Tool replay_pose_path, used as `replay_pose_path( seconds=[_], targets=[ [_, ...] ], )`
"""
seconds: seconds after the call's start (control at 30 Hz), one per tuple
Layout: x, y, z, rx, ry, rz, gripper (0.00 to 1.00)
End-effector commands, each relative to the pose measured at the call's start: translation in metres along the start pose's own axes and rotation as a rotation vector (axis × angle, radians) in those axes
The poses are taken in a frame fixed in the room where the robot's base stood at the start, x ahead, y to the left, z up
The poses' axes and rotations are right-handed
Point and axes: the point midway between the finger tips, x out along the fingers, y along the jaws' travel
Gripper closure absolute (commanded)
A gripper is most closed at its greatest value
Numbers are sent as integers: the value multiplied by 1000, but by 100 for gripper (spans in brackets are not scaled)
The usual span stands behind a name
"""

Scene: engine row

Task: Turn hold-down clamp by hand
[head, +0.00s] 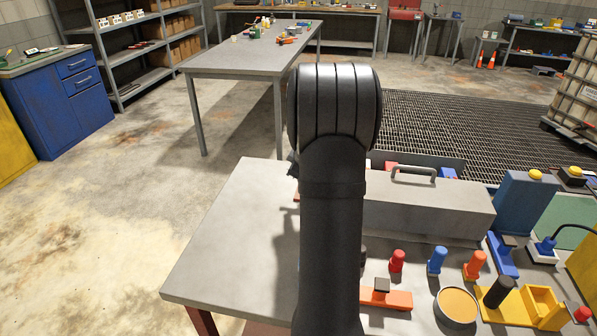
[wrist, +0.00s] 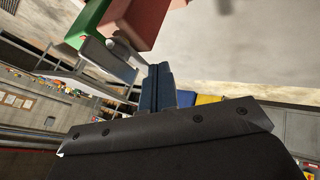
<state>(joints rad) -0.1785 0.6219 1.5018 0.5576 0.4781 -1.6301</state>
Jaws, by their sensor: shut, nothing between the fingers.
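My gripper (wrist: 157,72) shows in the wrist view as a dark upright pair of fingers, shut and empty. In the head view my own dark arm hides it. No part is clearly recognisable as the hold-down clamp. An orange bar with a dark block (head: 384,296) on the near bench, right beside my arm, may be it, but I cannot tell. A red block (wrist: 142,22) and a green block (wrist: 90,22) show past the fingertips in the wrist view; I cannot tell what they belong to or whether the fingers touch them.
The near bench (head: 222,262) is bare at its left. A grey toolbox (head: 430,205) with a handle stands right of my arm. Red, blue and orange knobs (head: 437,260), a round tin (head: 457,305) and a yellow fixture (head: 525,307) crowd the right side.

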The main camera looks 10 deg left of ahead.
Motion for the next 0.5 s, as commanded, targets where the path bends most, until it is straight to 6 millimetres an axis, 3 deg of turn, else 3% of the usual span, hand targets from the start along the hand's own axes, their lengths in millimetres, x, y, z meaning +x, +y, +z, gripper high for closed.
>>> replay_pose_path(
  seconds=[0.5],
  targets=[
    [9, 8, -9, 219, -120, 121, 100]
  ],
)
